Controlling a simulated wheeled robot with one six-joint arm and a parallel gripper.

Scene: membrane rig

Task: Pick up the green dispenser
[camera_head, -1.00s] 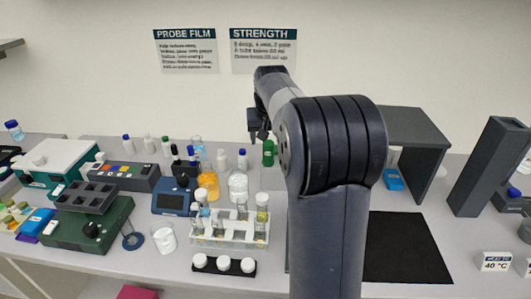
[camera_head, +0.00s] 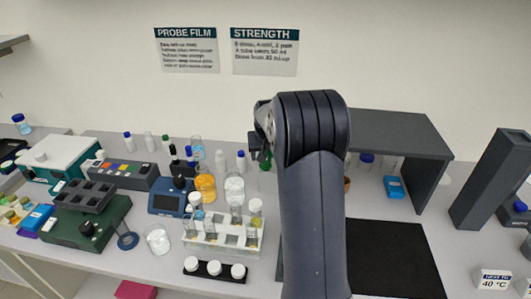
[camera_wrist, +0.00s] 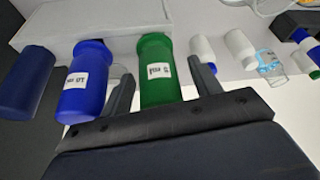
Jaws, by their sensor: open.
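The green dispenser (camera_wrist: 158,75) stands out in the wrist view between the two fingers of my gripper (camera_wrist: 163,90). It carries a white label, and its lower end in the picture is hidden by the gripper body. My gripper is open, with one finger on each side of the dispenser. I cannot tell whether either finger touches it. In the head view only a sliver of the green dispenser (camera_head: 265,164) shows below my gripper (camera_head: 259,150), and my arm hides the rest.
A blue bottle (camera_wrist: 88,80) with a white label stands close beside the left finger, and a dark blue cylinder (camera_wrist: 25,75) lies farther left in view. White bottles (camera_wrist: 238,48) are to the right. In the head view, a tube rack (camera_head: 222,240) and an orange flask (camera_head: 205,186) are nearby.

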